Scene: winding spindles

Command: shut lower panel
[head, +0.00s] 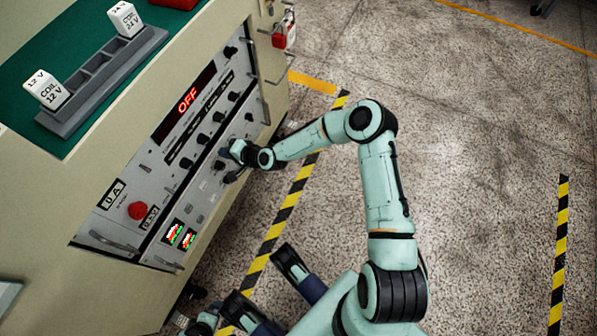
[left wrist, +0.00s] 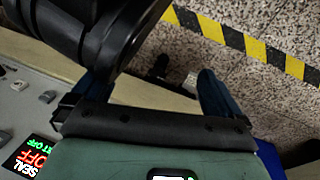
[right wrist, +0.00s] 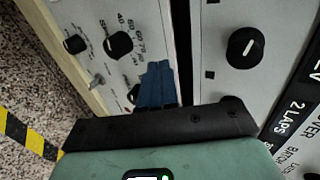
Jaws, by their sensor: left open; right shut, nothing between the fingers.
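The lower panel (head: 207,192) is a grey control strip with knobs and small lit screens on the front of the beige cabinet. It also shows in the right wrist view (right wrist: 95,62), with a pale edge and a gap between it and the neighbouring grey panel (right wrist: 222,62). My right gripper (head: 234,158) is shut and empty at the lower panel's knobs; its blue fingers (right wrist: 157,84) overlap the panel there, and contact is unclear. My left gripper (left wrist: 150,85) is open and empty, low beside the cabinet, near the panel's screen end (left wrist: 28,155).
The upper panel (head: 160,155) carries a red OFF display (head: 188,100) and a red button (head: 138,210). A grey tray (head: 100,85) with white coil blocks stands on the green top. Metal handles stick out at the cabinet's far end.

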